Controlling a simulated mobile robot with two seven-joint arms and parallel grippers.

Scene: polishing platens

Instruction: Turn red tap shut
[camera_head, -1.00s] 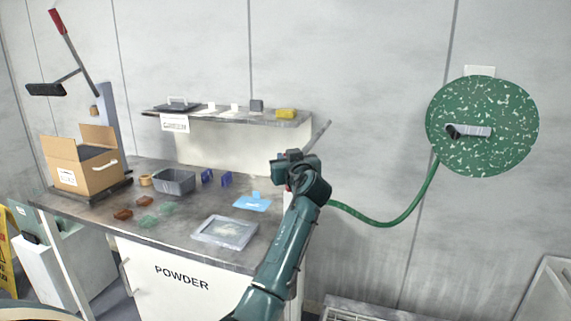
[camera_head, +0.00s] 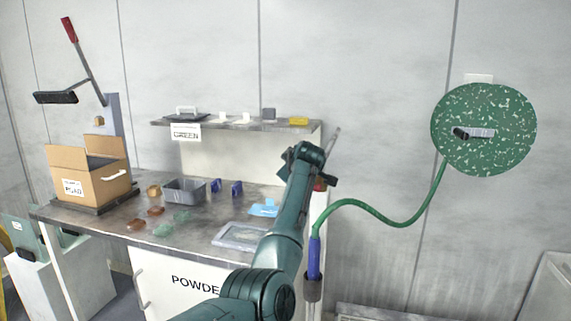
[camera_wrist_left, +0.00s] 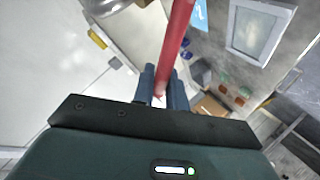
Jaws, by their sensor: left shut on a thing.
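The red tap (camera_head: 321,185) shows as a small red patch beside my left gripper in the head view, at the right end of the bench. In the left wrist view its long red lever (camera_wrist_left: 176,42) runs from the top edge down between the two fingers. My left gripper (camera_wrist_left: 163,84) is shut on this lever near its lower end. In the head view the left gripper (camera_head: 326,178) is seen from behind, and my wrist hides most of the tap. The right gripper is not in view.
A green hose (camera_head: 385,218) runs from the speckled green disc (camera_head: 485,105) on the wall to a blue fitting (camera_head: 314,258) close to my forearm. The bench left of the arm holds a framed plate (camera_head: 240,237), grey bin (camera_head: 185,190) and cardboard box (camera_head: 110,180). A shelf (camera_head: 225,125) stands behind.

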